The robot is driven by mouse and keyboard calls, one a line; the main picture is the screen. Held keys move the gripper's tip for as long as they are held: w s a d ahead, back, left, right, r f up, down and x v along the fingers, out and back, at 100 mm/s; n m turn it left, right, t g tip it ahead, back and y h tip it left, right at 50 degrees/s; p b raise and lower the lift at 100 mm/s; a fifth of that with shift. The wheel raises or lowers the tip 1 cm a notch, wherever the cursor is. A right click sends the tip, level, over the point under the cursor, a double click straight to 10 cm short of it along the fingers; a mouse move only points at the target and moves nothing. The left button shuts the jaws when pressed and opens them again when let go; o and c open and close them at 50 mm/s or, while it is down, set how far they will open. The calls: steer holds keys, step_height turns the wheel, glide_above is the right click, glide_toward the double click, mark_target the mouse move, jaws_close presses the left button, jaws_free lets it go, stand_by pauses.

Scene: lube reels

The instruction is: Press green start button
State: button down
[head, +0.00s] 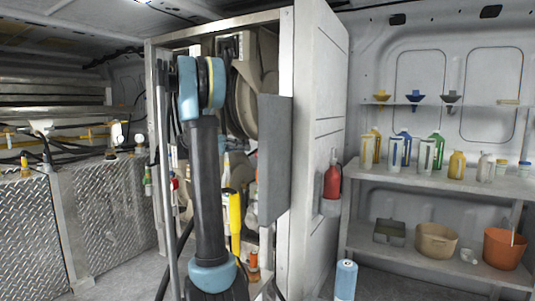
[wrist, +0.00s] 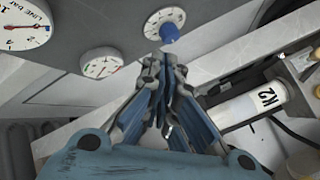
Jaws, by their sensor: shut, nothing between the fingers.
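I cannot make out a green start button in either view. In the wrist view my gripper (wrist: 163,68) is shut and empty, its fingers pointing up at a grey panel (wrist: 110,38). Just beyond the fingertips is a blue knob (wrist: 169,32) on a pale round base; I cannot tell whether they touch. Two white round gauges sit on the panel, a large one (wrist: 22,24) at the upper left and a smaller one (wrist: 101,61) nearer the fingers. The fingers cover part of the panel's lower edge. In the head view my arm stands before a cabinet, and the gripper cannot be made out.
A white cylinder marked K2 (wrist: 248,106) lies right of my fingers, near dark hoses. The open cabinet (head: 319,130) holds reels (head: 243,105). A red extinguisher (head: 332,182) hangs on its side. Shelves (head: 440,182) with bottles stand right; a blue-white canister (head: 345,280) is below.

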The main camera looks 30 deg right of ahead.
steer(key=shift+s+d, duration=0.1)
stand_by(0.3)
steer(key=s+d, duration=0.4)
steer(key=s, duration=0.3)
steer(key=shift+s+d, duration=0.2)
steer(key=shift+s, duration=0.05)
stand_by(1.6)
steer(key=shift+s+d+r, duration=0.1)
steer(key=shift+s+d, duration=0.1)
steer(key=shift+s, duration=0.1)
steer(key=shift+s+d, duration=0.25)
steer(key=shift+s, duration=0.2)
stand_by(0.9)
steer(key=shift+w, duration=0.1)
steer(key=shift+w+a, duration=0.45)
steer(key=shift+w, duration=0.25)
steer(key=shift+w+a, duration=0.4)
steer(key=shift+w, duration=0.35)
steer(key=shift+w+a, duration=0.45)
steer(key=shift+w, duration=0.25)
steer(key=shift+w+a, duration=0.4)
steer(key=shift+w, duration=0.35)
